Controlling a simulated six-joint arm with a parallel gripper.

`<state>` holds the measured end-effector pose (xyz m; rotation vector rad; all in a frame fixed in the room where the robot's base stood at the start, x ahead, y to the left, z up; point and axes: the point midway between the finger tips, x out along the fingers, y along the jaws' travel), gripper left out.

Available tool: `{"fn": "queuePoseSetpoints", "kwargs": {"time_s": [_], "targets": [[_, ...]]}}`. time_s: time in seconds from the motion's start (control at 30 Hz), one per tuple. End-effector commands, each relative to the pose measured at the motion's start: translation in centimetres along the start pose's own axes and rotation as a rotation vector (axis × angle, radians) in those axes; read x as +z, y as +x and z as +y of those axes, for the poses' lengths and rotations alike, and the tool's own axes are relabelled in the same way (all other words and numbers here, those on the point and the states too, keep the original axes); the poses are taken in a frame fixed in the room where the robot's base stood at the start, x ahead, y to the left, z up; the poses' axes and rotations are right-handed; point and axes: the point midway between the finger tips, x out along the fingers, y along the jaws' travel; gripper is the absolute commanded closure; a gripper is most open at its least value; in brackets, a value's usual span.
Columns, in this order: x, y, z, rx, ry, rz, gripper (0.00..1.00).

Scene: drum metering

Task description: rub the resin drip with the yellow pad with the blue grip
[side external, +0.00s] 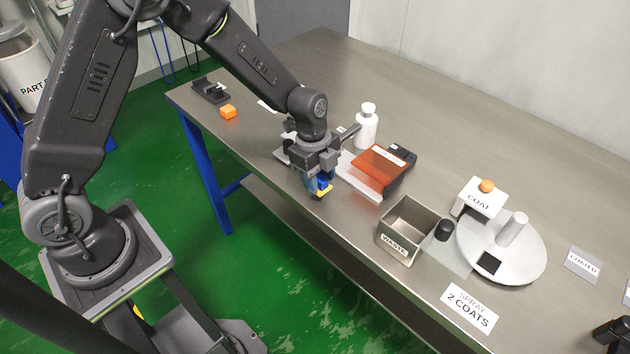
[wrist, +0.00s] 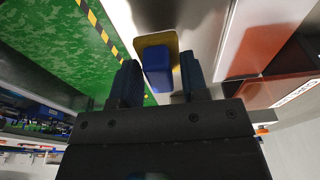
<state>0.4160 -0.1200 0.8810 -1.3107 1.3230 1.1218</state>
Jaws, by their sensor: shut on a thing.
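My gripper (side external: 316,182) is low over the front part of the steel table, left of the waste bin. It is shut on the blue grip of the yellow pad (side external: 324,191). In the wrist view the blue grip (wrist: 158,74) sits between the two dark fingers, and the yellow pad (wrist: 156,41) shows beyond it. I cannot tell if the pad touches the table. I cannot make out the resin drip; the pad and gripper may hide it.
An orange-lidded tray (side external: 380,168) and a white bottle (side external: 366,128) stand just right of and behind my gripper. The open waste bin (side external: 408,230) and white turntable (side external: 515,262) are further right.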

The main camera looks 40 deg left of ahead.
Motion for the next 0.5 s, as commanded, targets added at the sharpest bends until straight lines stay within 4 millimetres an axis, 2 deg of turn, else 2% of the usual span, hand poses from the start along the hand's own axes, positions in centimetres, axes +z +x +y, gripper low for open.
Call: {"fn": "queuePoseSetpoints", "kwargs": {"time_s": [0.5], "targets": [[-0.7, -4.6, 0.1, 0.002, 0.000, 0.000, 0.85]]}}
